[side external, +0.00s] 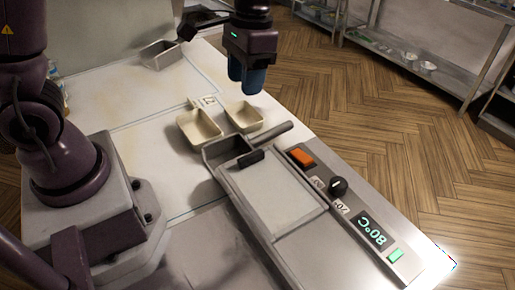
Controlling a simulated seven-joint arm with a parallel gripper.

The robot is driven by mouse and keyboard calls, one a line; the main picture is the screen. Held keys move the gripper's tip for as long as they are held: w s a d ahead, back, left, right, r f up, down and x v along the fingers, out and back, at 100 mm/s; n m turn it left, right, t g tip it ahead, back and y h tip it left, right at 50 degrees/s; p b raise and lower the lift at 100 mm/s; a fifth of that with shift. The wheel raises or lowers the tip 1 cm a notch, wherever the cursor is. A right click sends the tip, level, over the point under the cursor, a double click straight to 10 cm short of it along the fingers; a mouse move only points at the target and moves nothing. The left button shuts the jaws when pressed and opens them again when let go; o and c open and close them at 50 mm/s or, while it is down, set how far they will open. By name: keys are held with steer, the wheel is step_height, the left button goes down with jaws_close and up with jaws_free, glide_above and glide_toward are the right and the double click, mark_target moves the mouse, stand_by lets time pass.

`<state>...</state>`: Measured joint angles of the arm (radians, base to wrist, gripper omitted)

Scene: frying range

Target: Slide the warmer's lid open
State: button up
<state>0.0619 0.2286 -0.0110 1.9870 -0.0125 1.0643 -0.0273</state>
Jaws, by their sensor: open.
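The warmer (262,237) is a long grey metal unit on the worktop. Its flat, pale lid (285,202) covers the middle, and a black handle (250,158) stands at the lid's far end. A short, dark recess shows beyond the handle, at the warmer's far end. My gripper (245,88) is above and beyond the handle, apart from the warmer, with its blue fingers pointing down. It is open, and nothing shows between the fingers. What lies inside under the lid is hidden.
Two cream trays (198,127) (244,116) sit just beyond the warmer. A control panel (360,217) with an orange switch, black knob and 80°C display runs along its right. A metal pan (159,55) stands at the back left. The white worktop left of the warmer is partly clear.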

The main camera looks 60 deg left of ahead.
mark_target(256, 153)
steer(key=shift+w+d+f+g, duration=0.85)
steer(key=shift+w+f+g, duration=0.65)
steer(key=shift+w+f, duration=1.65)
steer(key=x, duration=1.2)
steer(key=shift+f, duration=0.1)
jaws_close()
